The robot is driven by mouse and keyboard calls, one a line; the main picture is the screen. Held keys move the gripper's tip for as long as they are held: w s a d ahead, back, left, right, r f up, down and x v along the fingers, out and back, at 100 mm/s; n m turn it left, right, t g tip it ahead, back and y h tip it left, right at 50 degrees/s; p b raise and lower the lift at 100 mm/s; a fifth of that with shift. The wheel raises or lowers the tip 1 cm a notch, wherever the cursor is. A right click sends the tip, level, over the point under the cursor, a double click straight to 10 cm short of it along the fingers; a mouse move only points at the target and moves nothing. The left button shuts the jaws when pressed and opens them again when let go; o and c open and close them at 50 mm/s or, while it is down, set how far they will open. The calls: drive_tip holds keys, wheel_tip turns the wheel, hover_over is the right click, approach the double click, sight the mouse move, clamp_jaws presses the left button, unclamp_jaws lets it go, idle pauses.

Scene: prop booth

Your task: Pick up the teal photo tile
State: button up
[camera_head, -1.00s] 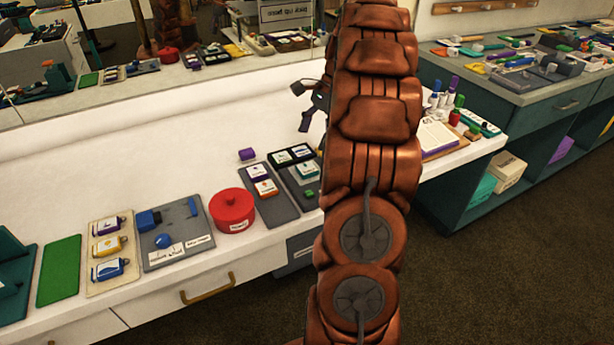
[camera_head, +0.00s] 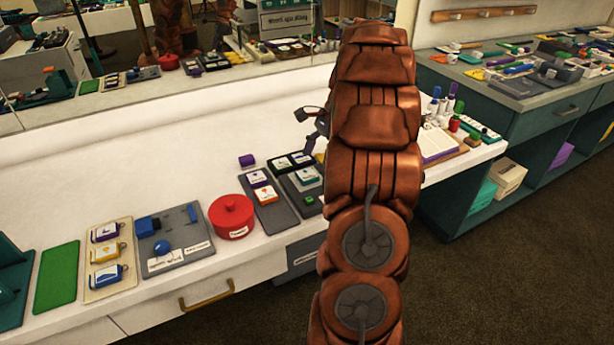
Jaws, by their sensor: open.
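The teal photo tile (camera_head: 308,176) is a small white-faced tile with a teal mark, lying on a dark grey tray (camera_head: 290,188) on the white counter. My arm's copper links cover the tray's right side. My gripper (camera_head: 308,131) shows only in part at the left edge of the arm, open, above and behind the tile and apart from it. The rest of the gripper is hidden behind the arm. A purple-marked tile (camera_head: 258,179) and an orange-marked tile (camera_head: 265,194) lie on the neighbouring grey tray (camera_head: 281,215).
A red lidded pot (camera_head: 231,215) stands left of the trays. A clipboard (camera_head: 440,145) and bottles are right of my arm.

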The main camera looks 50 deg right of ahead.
sight(307, 177)
drive_tip(key=shift+x, duration=1.5)
drive_tip(key=shift+s, duration=0.1)
drive_tip(key=c, duration=1.2)
